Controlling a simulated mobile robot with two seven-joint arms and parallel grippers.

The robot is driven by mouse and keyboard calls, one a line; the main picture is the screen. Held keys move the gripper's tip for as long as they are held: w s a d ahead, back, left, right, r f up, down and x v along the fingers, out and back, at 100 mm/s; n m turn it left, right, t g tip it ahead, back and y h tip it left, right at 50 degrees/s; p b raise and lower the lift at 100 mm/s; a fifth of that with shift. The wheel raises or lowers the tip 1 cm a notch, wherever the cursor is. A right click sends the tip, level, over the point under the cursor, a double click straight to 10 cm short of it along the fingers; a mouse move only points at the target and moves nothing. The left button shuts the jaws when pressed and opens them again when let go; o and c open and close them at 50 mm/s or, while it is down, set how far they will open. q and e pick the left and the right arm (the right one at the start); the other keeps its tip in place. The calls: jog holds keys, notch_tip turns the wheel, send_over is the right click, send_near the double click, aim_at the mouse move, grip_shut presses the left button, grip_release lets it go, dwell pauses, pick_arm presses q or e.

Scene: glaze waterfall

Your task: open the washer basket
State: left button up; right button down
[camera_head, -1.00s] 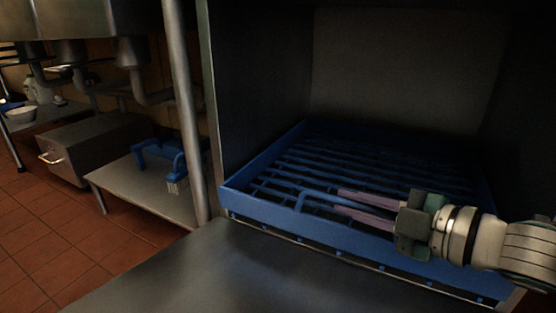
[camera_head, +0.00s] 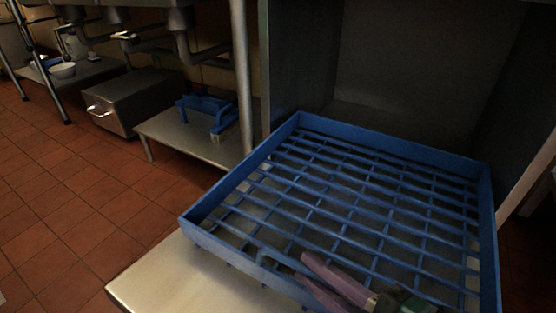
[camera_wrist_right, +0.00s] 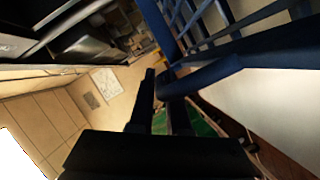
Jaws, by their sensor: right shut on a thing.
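The blue washer basket (camera_head: 236,187) is a wide, shallow slatted tray with low walls. It sits partly inside the dark washer cavity (camera_head: 420,70) and extends out over the metal shelf in front. My right gripper (camera_head: 312,272) is at the basket's front edge in the head view, its two purple-grey fingers shut on the blue basket handle (camera_head: 272,255). In the right wrist view the dark fingers (camera_wrist_right: 160,98) are around the blue handle bar (camera_wrist_right: 200,78). The basket looks empty. My left gripper is not in view.
The metal shelf (camera_head: 160,275) lies under the basket's front. A metal post (camera_head: 243,70) stands left of the washer. A low table (camera_head: 185,140) holds a blue object (camera_head: 208,110). A metal box (camera_head: 125,100) stands further left. Tiled floor (camera_head: 80,220) is open at left.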

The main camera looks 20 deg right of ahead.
jog(key=shift+s+a, duration=0.45)
jog(key=shift+a, duration=0.15)
jog(key=c, duration=0.9)
grip_release()
jog(key=shift+s, duration=0.1)
jog(key=p+v, duration=0.3)
jog(key=v, duration=0.6)
jog(key=shift+s+d+r+p, duration=0.1)
jog(key=shift+s+d+p, duration=0.1)
jog(key=shift+s+p, duration=0.15)
